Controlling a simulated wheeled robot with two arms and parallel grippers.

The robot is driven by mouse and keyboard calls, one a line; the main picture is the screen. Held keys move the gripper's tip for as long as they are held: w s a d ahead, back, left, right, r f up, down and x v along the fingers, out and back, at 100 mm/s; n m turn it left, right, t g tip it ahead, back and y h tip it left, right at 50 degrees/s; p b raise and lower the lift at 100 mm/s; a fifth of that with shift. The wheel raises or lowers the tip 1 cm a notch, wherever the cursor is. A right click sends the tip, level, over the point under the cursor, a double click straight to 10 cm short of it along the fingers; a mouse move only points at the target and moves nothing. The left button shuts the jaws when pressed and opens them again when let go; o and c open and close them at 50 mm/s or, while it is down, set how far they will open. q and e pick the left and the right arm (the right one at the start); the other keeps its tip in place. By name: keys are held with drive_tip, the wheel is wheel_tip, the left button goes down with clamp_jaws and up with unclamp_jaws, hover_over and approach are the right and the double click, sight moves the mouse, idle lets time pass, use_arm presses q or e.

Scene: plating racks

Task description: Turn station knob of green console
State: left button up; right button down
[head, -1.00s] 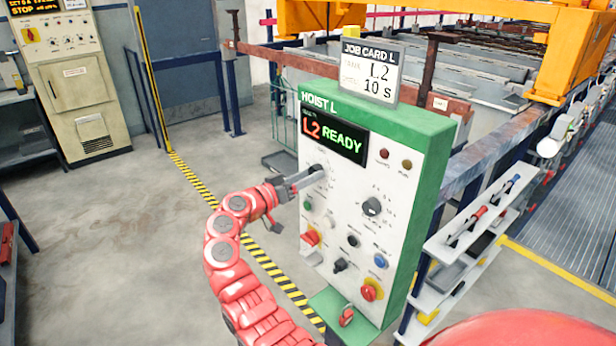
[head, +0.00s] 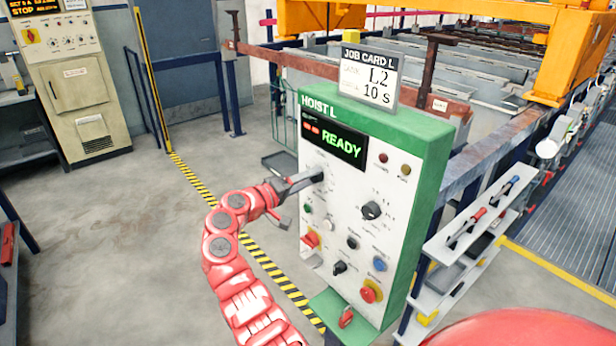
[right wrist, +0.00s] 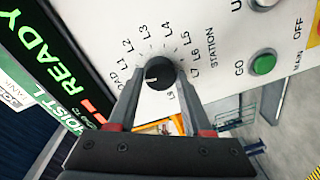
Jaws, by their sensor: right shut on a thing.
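The green console (head: 440,135) stands at centre, with a white front panel. Its display (head: 335,140) shows small red marks and a green READY. In the right wrist view the station knob (right wrist: 160,72) is dark and round, ringed by labels from LOAD through L1 to L8. A short white mark shows on its left part; which label it points to is hard to tell. My right gripper (head: 318,176) reaches the panel from the left, and its fingers (right wrist: 160,78) are shut on the knob's two sides. My left gripper is out of view.
A job card (head: 368,76) on top of the console reads L2 and 10 S. Another dark knob (head: 371,209), several buttons and a red-yellow switch (head: 371,290) share the panel. A tool shelf (head: 470,240) stands at right. The floor at left is clear.

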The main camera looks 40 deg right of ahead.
drive_tip(key=shift+r+n+p, duration=0.1)
drive_tip(key=shift+n+p, duration=0.45)
drive_tip(key=shift+n, duration=0.75)
drive_tip(key=shift+c, duration=1.6)
unclamp_jaws()
drive_tip(key=shift+a, duration=0.1)
drive_tip(key=s+a+b, duration=0.2)
drive_tip(key=a+b, duration=0.3)
drive_tip(key=a, duration=1.2)
drive_tip(key=shift+r+b, duration=0.4)
drive_tip(key=shift+a, duration=0.1)
